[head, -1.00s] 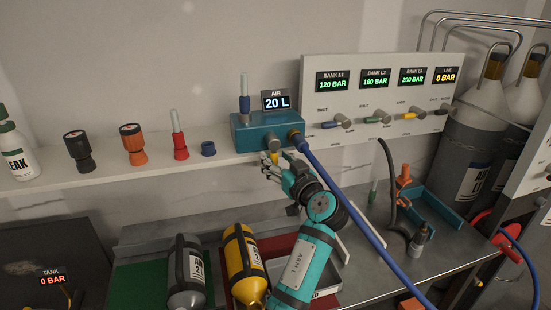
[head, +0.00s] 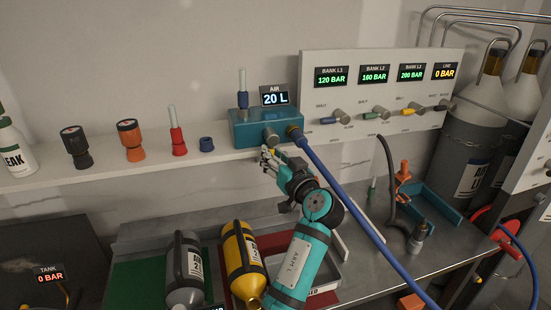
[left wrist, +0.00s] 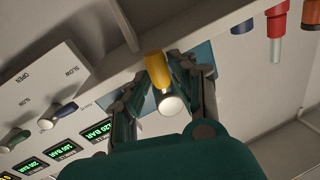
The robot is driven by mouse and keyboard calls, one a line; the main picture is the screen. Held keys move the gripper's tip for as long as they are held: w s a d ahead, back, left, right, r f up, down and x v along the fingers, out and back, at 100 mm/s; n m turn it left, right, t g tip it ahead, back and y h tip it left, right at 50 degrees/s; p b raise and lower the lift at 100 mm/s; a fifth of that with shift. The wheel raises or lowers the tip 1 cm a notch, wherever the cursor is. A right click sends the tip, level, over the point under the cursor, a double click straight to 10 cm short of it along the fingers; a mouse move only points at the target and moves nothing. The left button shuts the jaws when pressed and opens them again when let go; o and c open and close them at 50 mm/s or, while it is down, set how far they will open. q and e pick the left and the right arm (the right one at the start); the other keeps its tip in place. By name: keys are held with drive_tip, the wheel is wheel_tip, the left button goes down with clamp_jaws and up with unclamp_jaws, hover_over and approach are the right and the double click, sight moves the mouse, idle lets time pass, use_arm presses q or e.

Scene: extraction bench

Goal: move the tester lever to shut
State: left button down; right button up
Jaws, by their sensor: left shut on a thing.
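The tester is a teal box (head: 256,121) on the shelf edge, with an AIR display (head: 275,97) reading 20 L. Its yellow lever (left wrist: 155,66) sits by a grey round stem (left wrist: 171,105) in the left wrist view, between the two fingers. The stem also shows on the tester's front in the head view, where the fingers largely hide the lever. My left gripper (head: 269,156) is at the tester's front and shut on the lever; it also shows in the left wrist view (left wrist: 164,80). My right gripper is not in view.
A blue hose (head: 335,186) runs from the tester down past my left arm's right side. A valve panel (head: 380,92) stands to the right. Coloured fittings, including an orange one (head: 130,141), line the shelf leftward. Two cylinders, one yellow (head: 241,258), lie below.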

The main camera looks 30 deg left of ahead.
use_arm(q)
drive_tip(key=m, duration=0.2)
drive_tip(key=s+a+m+t, duration=0.1)
drive_tip(key=m, duration=0.2)
drive_tip(key=r+m, duration=0.1)
drive_tip(key=m, duration=0.1)
drive_tip(key=shift+s+a+m+y, duration=0.25)
drive_tip(key=shift+s+m+y, duration=0.05)
drive_tip(key=shift+s+m, duration=0.1)
drive_tip(key=shift+s+a+r+m+t+p, duration=0.1)
drive_tip(key=shift+r+m+t+p, duration=0.15)
drive_tip(key=shift+m, duration=0.25)
drive_tip(key=shift+s+a+r+m+t+p, duration=0.15)
drive_tip(key=shift+m+t, duration=0.1)
drive_tip(key=shift+m, duration=0.25)
drive_tip(key=m+p, duration=0.1)
drive_tip(key=m, duration=0.2)
drive_tip(key=shift+s+r+t+p, duration=0.1)
drive_tip(key=shift+r+t+p, duration=0.3)
drive_tip(key=shift+s+a+r+m+t+h+p, duration=0.1)
drive_tip(key=shift+r+m+t+h+p, duration=0.1)
drive_tip(key=shift+m+p, duration=0.6)
drive_tip(key=shift+a+r+m+t+h+p, duration=0.1)
drive_tip(key=shift+r+m+t+h+p, duration=0.2)
drive_tip(key=shift+m, duration=0.75)
drive_tip(key=shift+s+r+m+t+h+p, duration=0.1)
drive_tip(key=shift+m+p, duration=0.55)
drive_tip(key=shift+m, duration=0.3)
